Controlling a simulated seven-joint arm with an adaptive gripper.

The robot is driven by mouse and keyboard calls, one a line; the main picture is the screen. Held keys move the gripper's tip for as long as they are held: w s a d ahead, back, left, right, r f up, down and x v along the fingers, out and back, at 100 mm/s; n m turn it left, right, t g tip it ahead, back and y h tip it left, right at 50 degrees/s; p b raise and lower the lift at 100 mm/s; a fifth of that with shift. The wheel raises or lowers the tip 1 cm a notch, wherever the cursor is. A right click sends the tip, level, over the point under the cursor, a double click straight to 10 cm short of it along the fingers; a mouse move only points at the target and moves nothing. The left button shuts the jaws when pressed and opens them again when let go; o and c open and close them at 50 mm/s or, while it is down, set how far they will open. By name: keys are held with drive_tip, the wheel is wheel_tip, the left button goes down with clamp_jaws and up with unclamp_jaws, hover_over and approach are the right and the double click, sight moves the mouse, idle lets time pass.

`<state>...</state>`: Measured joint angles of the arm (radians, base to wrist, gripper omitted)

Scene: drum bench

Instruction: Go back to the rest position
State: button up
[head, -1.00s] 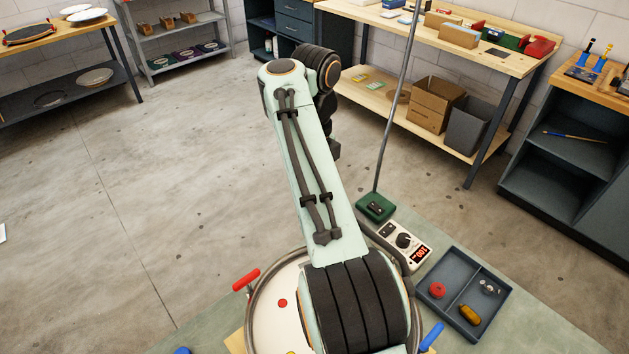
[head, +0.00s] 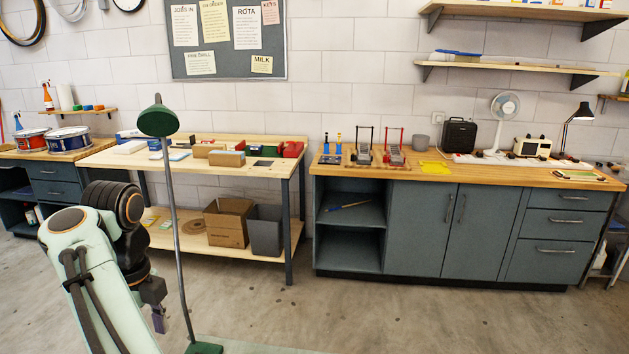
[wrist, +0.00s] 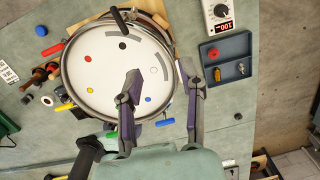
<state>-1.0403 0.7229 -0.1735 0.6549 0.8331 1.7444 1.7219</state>
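My gripper (wrist: 160,78) is open in the wrist view. Its two purple-grey fingers are apart with nothing between them, over the drum. The drum (wrist: 98,83) has a white head with red, black, blue and yellow dots and a metal rim. Coloured handles stand around the rim: red, black, blue and green. In the head view my arm is at the lower left, and part of my gripper (head: 158,318) hangs low, next to the lamp's pole. The drum is out of the head view.
A dark tray (wrist: 249,43) with small parts and a meter (wrist: 217,22) lie right of the drum. Several small items lie left of it. A green lamp (head: 158,120) on a tall pole stands close to my arm. A wooden workbench (head: 225,166) and a cabinet (head: 410,227) stand behind.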

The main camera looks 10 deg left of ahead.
drive_tip(key=w+d+r+m, duration=0.1)
drive_tip(key=w+d+r, duration=0.1)
drive_tip(key=d+r, duration=0.35)
drive_tip(key=w+d+r+m, duration=0.2)
drive_tip(key=w+d, duration=0.1)
drive_tip(key=d, duration=0.5)
drive_tip(key=s+d+r+t, duration=0.1)
drive_tip(key=s+d+r, duration=0.1)
drive_tip(key=d, duration=1.2)
drive_tip(key=s+d+f+n+h, duration=0.1)
drive_tip(key=s+d+f+n, duration=0.9)
drive_tip(key=s, duration=0.4)
drive_tip(key=s+a+f+n, duration=0.1)
drive_tip(key=s+f+n, duration=0.1)
drive_tip(key=f+n, duration=0.3)
drive_tip(key=s+a+f+n+g+y, duration=0.1)
drive_tip(key=s+f+n, duration=0.2)
drive_tip(key=f+n, duration=0.2)
drive_tip(key=n, duration=0.2)
drive_tip(key=shift+s+a+n, duration=0.2)
drive_tip(key=shift+s+n, duration=0.1)
drive_tip(key=shift+n, duration=0.1)
drive_tip(key=shift+g, duration=0.3)
